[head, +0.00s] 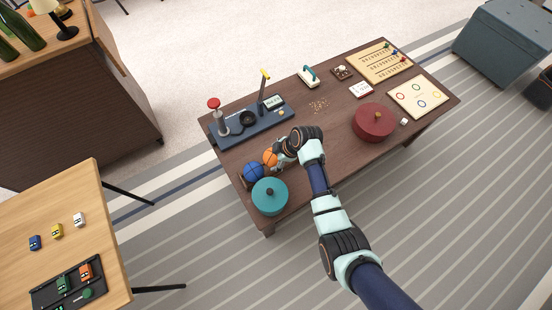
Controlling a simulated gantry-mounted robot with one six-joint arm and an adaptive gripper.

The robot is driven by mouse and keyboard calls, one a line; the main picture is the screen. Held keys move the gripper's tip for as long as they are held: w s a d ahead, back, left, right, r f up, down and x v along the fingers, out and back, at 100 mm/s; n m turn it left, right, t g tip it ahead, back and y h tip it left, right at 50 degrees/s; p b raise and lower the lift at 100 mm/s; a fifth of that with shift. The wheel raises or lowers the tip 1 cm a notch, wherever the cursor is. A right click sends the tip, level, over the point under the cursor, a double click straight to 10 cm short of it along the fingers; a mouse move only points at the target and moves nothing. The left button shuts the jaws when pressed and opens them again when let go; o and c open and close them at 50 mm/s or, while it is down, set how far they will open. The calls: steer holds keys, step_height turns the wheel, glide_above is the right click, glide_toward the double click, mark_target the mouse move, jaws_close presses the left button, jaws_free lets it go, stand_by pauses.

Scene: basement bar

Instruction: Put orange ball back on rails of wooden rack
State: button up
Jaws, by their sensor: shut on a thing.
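The orange ball (270,158) is at the front left of the dark brown table (345,145), held in my gripper (277,161). My gripper reaches in from the right and its fingers are closed against the ball's right side. A blue ball (253,172) sits just left and below the orange ball. Little of the wooden rack shows; dark wood under and beside the blue ball may be part of it, but the rails cannot be made out. I cannot tell whether the orange ball touches the rack.
A teal round lidded container (270,196) stands close below the balls. A dark blue station (252,122) with a red-topped lever lies behind them. A dark red round container (373,122) stands to the right, with game boards beyond. The table's middle is mostly clear.

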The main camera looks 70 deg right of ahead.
step_height(320, 180, down, 3)
steer(key=shift+f+b, duration=0.1)
steer(key=shift+b, duration=0.4)
steer(key=shift+r, duration=0.2)
steer(key=o, duration=1.1)
steer(key=shift+f, duration=0.1)
steer(key=shift+o, duration=0.2)
steer(key=p+v, duration=0.7)
steer(key=v, duration=0.5)
steer(key=shift+a, duration=0.1)
